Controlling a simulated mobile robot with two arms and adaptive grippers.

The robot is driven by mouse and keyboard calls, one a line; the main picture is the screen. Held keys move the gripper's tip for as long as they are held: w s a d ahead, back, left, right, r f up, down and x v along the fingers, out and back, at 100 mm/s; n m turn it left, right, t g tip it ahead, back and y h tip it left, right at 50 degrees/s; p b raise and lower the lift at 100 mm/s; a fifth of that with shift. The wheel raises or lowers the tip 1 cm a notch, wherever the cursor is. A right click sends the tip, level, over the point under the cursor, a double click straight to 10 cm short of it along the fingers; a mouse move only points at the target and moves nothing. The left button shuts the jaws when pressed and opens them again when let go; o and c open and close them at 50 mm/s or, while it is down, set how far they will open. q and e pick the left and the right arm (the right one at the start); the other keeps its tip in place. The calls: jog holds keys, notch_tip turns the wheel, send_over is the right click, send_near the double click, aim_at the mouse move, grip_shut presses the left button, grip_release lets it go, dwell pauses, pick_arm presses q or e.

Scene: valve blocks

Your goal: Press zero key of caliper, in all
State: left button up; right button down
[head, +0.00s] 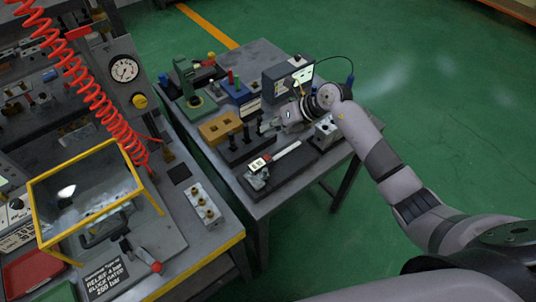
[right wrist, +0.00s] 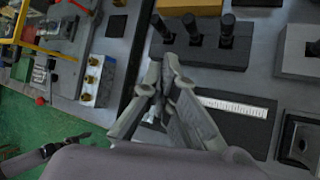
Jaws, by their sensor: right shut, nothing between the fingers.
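The caliper (head: 260,164) lies on a dark plate (head: 298,171) on the grey table, its lit display at the left end and its pale beam running up to the right. In the right wrist view its marked beam (right wrist: 236,107) shows beside my fingers, which hide the display end. My right gripper (head: 263,127) is shut and empty, above the table behind the caliper and apart from it in the head view. Its fingers (right wrist: 164,72) meet in the wrist view. What seems to be my left gripper (right wrist: 78,139) shows small at the lower left; its jaws are unclear.
A black block with upright pegs (head: 238,147) stands behind the caliper. A yellow block (head: 220,127), a green stand (head: 190,90) and a box with a screen (head: 287,77) stand farther back. A yellow-framed clear guard (head: 90,190) and red coiled hose (head: 90,85) are at left.

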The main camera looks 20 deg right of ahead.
aim_at(268, 155)
dwell(0.3)
notch_tip(268, 155, down, 9)
jog(key=b, duration=0.6)
jog(key=shift+b, duration=0.4)
dwell(1.0)
jog(key=shift+f, duration=0.35)
jog(key=shift+f+b, duration=0.4)
jog(key=shift+b, duration=0.2)
jog(key=shift+r, duration=0.15)
dwell(0.5)
jog(key=shift+r+p, duration=0.7)
jog(key=shift+r, duration=0.1)
